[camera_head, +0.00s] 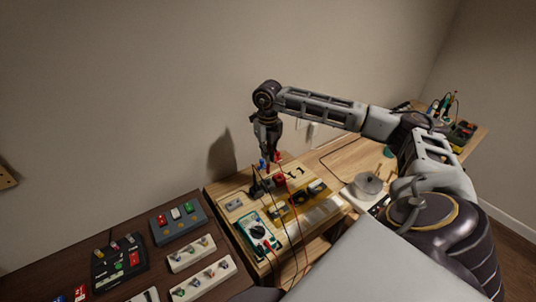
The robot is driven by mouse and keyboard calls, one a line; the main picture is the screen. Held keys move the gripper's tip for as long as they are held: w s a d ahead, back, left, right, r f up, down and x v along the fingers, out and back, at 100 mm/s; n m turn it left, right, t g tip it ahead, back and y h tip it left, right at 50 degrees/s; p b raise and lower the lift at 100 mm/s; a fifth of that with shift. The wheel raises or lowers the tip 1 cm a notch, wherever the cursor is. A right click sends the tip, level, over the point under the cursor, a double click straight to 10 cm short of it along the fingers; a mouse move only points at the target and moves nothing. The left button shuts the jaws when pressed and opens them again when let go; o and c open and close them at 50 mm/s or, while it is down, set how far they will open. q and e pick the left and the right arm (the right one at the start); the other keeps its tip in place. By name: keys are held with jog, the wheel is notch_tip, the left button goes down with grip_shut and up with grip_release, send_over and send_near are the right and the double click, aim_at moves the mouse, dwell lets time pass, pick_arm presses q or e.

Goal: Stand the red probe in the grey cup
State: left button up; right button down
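My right gripper (269,156) points down above the back of the light wooden bench. A small red piece (277,157), perhaps the red probe's handle, shows at its fingertips, with a blue piece (262,163) beside it. I cannot tell whether the fingers are shut on either. Thin red and dark leads run from this area down the bench past the teal-edged multimeter (258,232). A grey round vessel (367,185) stands on a white base to the right; I cannot tell whether it is the grey cup. My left gripper is not in view.
The bench (345,155) also holds several small boxes and yellow parts in front of the gripper. A dark table (60,262) at left carries trays of coloured parts. A wall rises behind. Tools stand at the far right. Bare wood shows right of the gripper.

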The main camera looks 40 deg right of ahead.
aim_at(268, 171)
jog(key=shift+f, duration=0.2)
jog(key=shift+f+b, duration=1.15)
jog(key=shift+f, duration=0.6)
jog(key=shift+f+b, duration=1.15)
jog(key=shift+f, duration=0.45)
dwell(1.0)
jog(key=c, duration=1.2)
grip_release()
jog(key=shift+o, duration=0.2)
jog(key=shift+r, duration=0.1)
